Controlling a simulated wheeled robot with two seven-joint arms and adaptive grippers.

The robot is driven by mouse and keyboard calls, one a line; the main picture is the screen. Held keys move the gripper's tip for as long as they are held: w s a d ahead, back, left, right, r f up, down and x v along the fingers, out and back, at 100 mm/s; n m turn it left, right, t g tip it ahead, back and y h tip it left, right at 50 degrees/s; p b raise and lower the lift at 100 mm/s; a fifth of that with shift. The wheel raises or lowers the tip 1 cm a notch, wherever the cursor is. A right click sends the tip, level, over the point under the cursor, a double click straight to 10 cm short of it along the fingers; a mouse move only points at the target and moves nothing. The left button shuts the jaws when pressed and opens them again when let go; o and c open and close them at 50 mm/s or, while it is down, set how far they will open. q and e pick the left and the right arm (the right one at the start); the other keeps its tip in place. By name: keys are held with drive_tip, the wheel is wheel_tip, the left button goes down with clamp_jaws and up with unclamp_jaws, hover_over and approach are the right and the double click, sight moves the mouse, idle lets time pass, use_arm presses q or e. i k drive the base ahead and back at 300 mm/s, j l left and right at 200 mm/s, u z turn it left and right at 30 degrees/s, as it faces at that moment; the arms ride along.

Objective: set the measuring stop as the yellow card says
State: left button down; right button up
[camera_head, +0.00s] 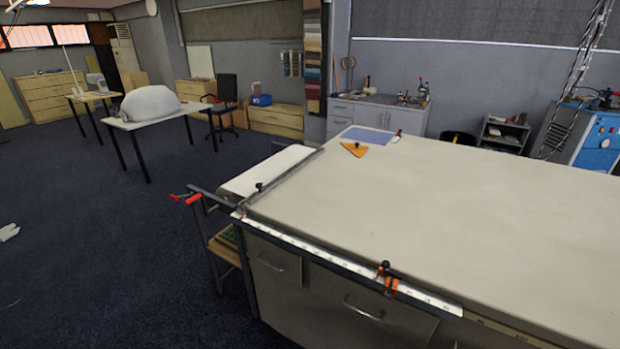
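A long white measuring rule (310,250) runs along the table's near edge. A stop with a black knob and orange parts (388,282) sits on the rule toward its right end. The rule's markings are too small to read. No yellow card can be made out for certain. An orange-yellow triangular piece (354,149) lies flat at the table's far left corner, and I cannot read anything on it. Neither of my grippers is in view.
The cloth table (450,205) is mostly bare. A metal bar with a black knob (259,187) crosses its left end, beside a white roll or board (268,170). Red-handled parts (186,198) stick out at the left corner. A blue mat (368,135) lies at the far edge. Open floor lies left.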

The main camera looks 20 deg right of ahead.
sight(385, 262)
drive_tip(key=z, duration=0.4)
drive_tip(key=l+z, duration=0.15)
drive_tip(key=z, duration=0.25)
drive_tip(key=l+z, duration=0.1)
drive_tip(key=z, duration=0.3)
drive_tip(key=k+l+z, duration=0.1)
drive_tip(key=l, duration=0.2)
drive_tip(key=k, duration=0.05)
